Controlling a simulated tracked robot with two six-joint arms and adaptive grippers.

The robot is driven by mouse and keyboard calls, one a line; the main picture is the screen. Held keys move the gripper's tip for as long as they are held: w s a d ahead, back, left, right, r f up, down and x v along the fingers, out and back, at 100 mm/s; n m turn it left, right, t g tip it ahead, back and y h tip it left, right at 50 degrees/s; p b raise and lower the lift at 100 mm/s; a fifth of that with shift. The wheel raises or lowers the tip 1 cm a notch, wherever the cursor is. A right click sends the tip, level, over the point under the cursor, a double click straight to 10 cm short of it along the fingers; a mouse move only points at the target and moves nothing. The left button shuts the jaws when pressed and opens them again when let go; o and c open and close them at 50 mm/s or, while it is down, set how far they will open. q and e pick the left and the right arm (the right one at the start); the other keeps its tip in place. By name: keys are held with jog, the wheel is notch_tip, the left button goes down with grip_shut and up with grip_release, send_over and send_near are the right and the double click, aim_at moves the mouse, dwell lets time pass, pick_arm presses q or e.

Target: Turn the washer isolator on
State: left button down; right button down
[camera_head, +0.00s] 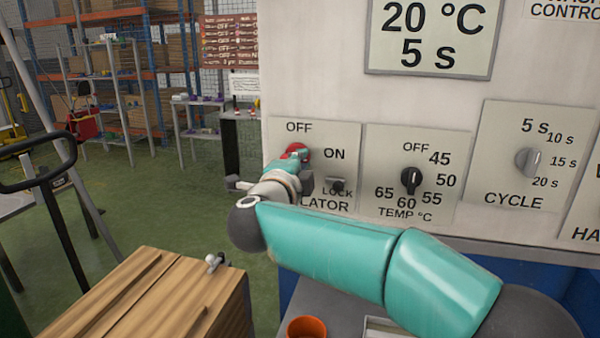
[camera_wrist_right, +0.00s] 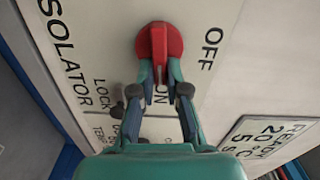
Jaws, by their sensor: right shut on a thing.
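The isolator is a red round knob (camera_head: 297,153) with a raised bar handle, on a pale panel plate marked OFF above and ON to its right in the head view. In the right wrist view the knob (camera_wrist_right: 160,45) is clear, and its bar lies in line with the word ON, partly hidden between my fingers. My right gripper (camera_wrist_right: 160,76) is shut on the bar, one fingertip at each side. In the head view my right gripper (camera_head: 292,160) covers part of the knob. A small LOCK piece (camera_head: 336,184) sits below ON. My left gripper is not in view.
A black temperature knob (camera_head: 411,180) and a grey cycle knob (camera_head: 528,161) are to the right on the same panel. A display (camera_head: 432,36) reads 20 °C and 5 s. A wooden crate (camera_head: 150,295) and an orange cup (camera_head: 306,328) are below.

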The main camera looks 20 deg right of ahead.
jog(key=shift+d+f+m+b, duration=0.1)
jog(key=shift+f+m+b, duration=0.35)
jog(key=shift+m, duration=0.25)
jog(key=c, duration=1.2)
grip_release()
jog(key=shift+r, duration=0.15)
jog(key=shift+s+r, duration=0.1)
jog(key=shift+s, duration=0.1)
jog(key=v, duration=1.1)
jog(key=shift+s+a, duration=0.25)
jog(key=shift+a, duration=0.05)
